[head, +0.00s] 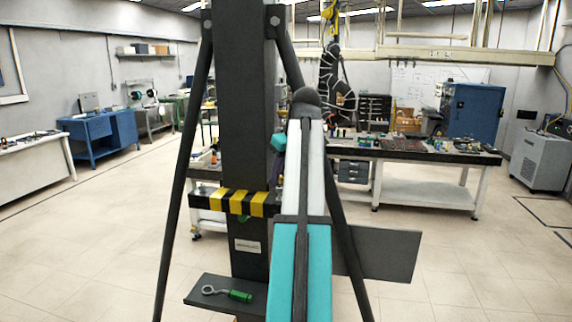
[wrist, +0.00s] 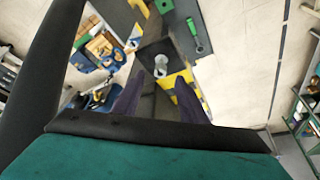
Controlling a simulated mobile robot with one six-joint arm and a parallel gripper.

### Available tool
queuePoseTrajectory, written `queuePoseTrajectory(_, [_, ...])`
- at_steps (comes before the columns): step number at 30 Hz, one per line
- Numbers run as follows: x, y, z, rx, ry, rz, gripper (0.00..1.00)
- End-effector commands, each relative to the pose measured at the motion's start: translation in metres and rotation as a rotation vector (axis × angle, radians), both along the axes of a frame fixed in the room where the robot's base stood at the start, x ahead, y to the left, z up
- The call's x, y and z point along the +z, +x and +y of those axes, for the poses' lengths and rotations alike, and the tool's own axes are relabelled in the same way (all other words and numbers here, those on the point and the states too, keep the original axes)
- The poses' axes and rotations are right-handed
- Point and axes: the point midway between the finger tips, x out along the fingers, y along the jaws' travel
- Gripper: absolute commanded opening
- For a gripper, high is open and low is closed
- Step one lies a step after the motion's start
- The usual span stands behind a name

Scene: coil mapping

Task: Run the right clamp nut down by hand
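My gripper (wrist: 158,80) shows in the wrist view as two dark purple fingers, apart with a gap between the tips. A small grey round piece (wrist: 160,66) on a dark square face appears between and beyond the tips; I cannot tell whether it is the right clamp nut, or whether the fingers touch it. Yellow-marked parts (wrist: 182,82) lie just beyond the right finger. In the head view, a yellow-and-black striped bracket (head: 238,202) crosses the dark column. My gripper is mostly hidden behind my teal and white arm there, and no clamp nut is clearly visible.
A small dark shelf (head: 225,292) low on the column holds a green-handled tool (head: 238,295) with a metal ring. Slanted dark legs flank the column. A dark panel (head: 385,254) juts out at right. A cluttered workbench (head: 425,150) stands behind. The floor at left is clear.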

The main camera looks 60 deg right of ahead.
Motion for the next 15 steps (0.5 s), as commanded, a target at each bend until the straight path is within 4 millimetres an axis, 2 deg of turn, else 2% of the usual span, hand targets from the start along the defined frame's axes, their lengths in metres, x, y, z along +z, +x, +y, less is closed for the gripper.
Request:
queuePoseTrajectory(6, [-0.017,0.006,-0.002,-0.001,0.002,0.000,0.39])
queuePoseTrajectory(15, [-0.025,0.009,-0.004,-0.001,-0.001,-0.001,0.39])
